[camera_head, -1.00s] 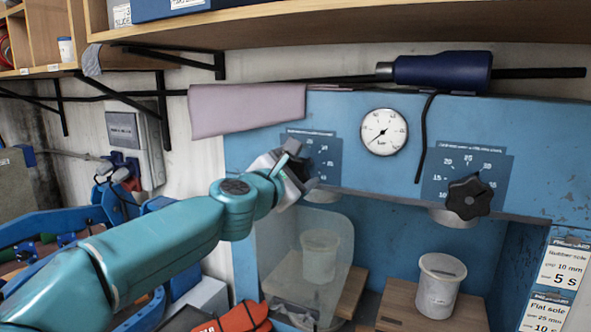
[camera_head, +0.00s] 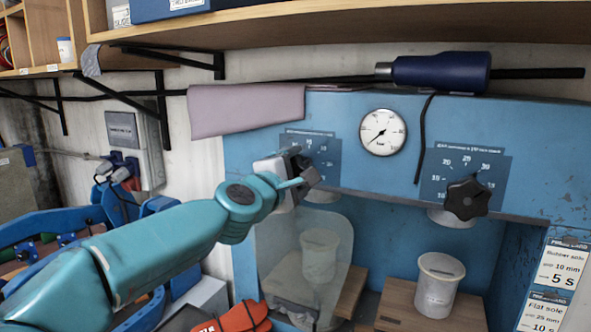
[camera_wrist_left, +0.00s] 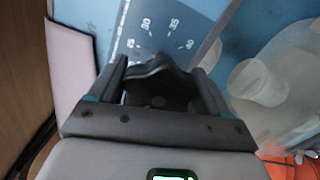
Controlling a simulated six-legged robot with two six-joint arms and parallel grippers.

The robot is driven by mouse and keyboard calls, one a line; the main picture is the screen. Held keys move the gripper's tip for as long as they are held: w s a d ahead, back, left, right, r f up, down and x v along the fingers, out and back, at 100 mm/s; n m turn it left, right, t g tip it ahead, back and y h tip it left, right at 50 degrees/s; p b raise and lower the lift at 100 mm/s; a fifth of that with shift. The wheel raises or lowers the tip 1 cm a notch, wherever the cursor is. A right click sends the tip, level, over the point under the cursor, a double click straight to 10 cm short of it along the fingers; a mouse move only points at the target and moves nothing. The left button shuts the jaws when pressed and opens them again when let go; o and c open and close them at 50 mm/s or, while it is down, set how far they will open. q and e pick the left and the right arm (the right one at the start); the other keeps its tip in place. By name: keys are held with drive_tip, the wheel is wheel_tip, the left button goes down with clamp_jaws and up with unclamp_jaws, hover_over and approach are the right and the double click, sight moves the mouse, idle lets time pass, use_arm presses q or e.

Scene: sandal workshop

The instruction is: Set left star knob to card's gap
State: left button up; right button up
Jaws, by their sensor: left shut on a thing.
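The black left star knob (camera_wrist_left: 157,85) sits between the two fingers of my left gripper (camera_wrist_left: 160,78) in the left wrist view, and the gripper is shut on it. A blue dial plate (camera_wrist_left: 150,30) behind it has white numbers, with 30, 35 and 40 readable; the knob's pointing direction is unclear. In the head view my left gripper (camera_head: 300,172) covers most of that knob at the blue press (camera_head: 340,185). The card (camera_head: 565,262) on the press's right side reads rubber sole 10 mm, 5 s, and flat sole 25 mm. My right gripper is not in view.
A second black star knob (camera_head: 467,199) sits on the right dial plate. A round gauge (camera_head: 383,132) is between the dials. A clear guard (camera_head: 335,235) hangs below the left knob.

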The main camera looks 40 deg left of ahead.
use_arm(q)
drive_tip(key=m, duration=0.5)
drive_tip(key=shift+a+r, duration=0.15)
drive_tip(key=shift+a, duration=0.05)
drive_tip(key=m+p, duration=0.1)
drive_tip(key=m, duration=0.5)
drive_tip(key=shift+m, duration=0.3)
